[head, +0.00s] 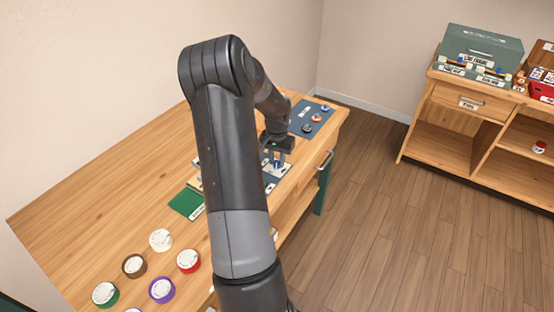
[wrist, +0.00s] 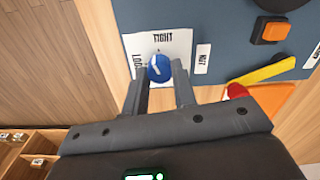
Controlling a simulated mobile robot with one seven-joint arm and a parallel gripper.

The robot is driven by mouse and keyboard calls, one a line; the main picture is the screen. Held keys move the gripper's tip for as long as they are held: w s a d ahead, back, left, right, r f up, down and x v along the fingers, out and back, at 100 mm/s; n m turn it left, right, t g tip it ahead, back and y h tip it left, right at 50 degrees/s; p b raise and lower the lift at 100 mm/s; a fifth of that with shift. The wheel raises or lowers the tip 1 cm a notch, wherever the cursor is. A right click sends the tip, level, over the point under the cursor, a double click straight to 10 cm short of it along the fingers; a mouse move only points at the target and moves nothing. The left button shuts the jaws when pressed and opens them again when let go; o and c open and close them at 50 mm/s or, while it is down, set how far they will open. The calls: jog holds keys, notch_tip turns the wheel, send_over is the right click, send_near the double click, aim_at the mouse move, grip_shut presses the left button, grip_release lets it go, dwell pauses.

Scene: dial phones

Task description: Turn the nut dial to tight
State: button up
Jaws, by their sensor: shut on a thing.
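The nut dial (wrist: 158,66) is a round blue knob with a white line on it, on a white plate (wrist: 180,45). The plate reads TIGHT at its top and a partly hidden word, apparently LOOSE, at its left. A NUT label (wrist: 202,58) sits to its right. My gripper (wrist: 160,76) has its fingers on both sides of the dial and is shut on it. The white line is slanted; I cannot tell exactly where it points. In the head view my gripper (head: 278,157) reaches down to the blue dial, and my arm hides part of the board.
An orange button (wrist: 272,30), a yellow lever (wrist: 265,74) and an orange plate are close to the right in the wrist view. Several coloured round pieces, one red (head: 188,261), lie on the near bench (head: 60,225). A shelf unit (head: 440,140) stands far right.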

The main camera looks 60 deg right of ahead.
aim_at(277, 162)
jog(key=shift+m, duration=1.6)
jog(key=o, duration=1)
notch_tip(277, 162, up, 11)
jog(key=shift+f, duration=0.1)
